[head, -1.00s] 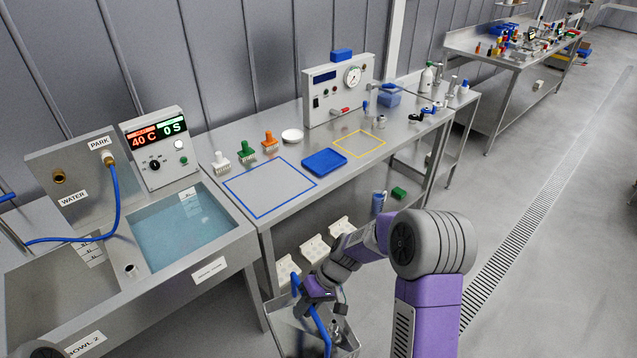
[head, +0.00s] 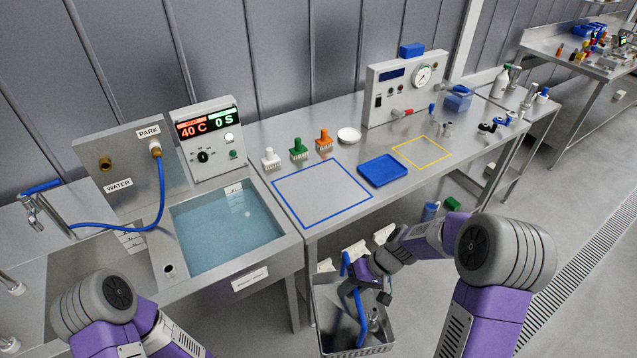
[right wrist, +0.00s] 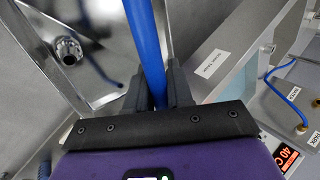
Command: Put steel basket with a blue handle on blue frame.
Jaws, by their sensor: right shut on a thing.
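The steel basket (head: 325,318) hangs low in front of the bench in the head view. Its blue handle (head: 359,322) is gripped by my right gripper (head: 362,282). In the right wrist view the blue handle (right wrist: 146,50) runs between the two fingers of the right gripper (right wrist: 150,92), which are shut on it. The blue frame (head: 322,194) is an empty rectangle outlined on the steel bench, above the basket in the picture. My left arm shows at the lower left, but its gripper is out of view.
A water basin (head: 222,228) lies left of the blue frame. Three brushes, including a green one (head: 298,148), stand behind the frame. A blue tray (head: 383,170) and a yellow outline (head: 422,152) lie to its right. The bench's front edge lies between basket and frame.

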